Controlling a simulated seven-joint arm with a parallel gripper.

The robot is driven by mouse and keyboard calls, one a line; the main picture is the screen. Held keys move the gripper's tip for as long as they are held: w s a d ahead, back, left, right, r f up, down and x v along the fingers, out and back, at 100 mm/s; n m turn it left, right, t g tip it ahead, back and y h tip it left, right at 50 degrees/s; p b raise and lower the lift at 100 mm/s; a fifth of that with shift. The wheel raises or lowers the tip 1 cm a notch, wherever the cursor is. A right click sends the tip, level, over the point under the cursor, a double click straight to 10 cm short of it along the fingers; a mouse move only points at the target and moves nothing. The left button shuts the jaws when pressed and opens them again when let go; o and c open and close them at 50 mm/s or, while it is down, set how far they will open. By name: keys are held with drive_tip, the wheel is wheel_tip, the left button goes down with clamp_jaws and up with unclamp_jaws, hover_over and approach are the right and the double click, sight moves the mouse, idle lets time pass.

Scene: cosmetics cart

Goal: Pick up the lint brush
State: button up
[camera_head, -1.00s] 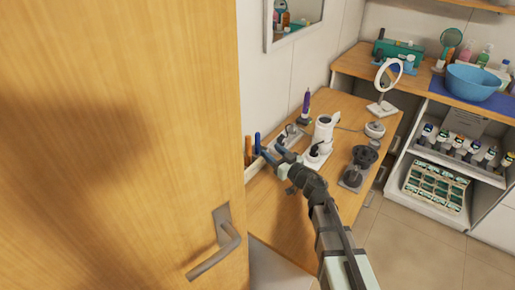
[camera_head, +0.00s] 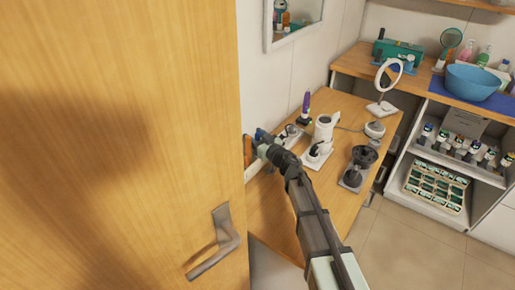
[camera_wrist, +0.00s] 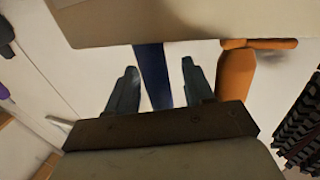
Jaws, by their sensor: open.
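A dark blue handle (camera_wrist: 152,75) lies between the two fingers of my gripper (camera_wrist: 158,66) in the wrist view. It looks like the lint brush, but its head is hidden and I cannot be sure. The fingers are open, one on each side, with small gaps to the handle. In the head view my gripper (camera_head: 262,140) is at the left end of the wooden table, close to the wall and the door edge. My gripper and arm largely hide the blue handle there.
An orange-brown handle (camera_wrist: 236,72) stands just right of my fingers. A pale panel (camera_wrist: 150,22) crosses the top of the wrist view. The wooden door (camera_head: 120,150) is close on the left. A white device (camera_head: 324,130) and a dark diffuser-like item (camera_head: 363,157) stand on the table.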

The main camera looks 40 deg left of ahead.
drive_tip(key=shift+a, duration=0.15)
clamp_jaws()
idle(0.4)
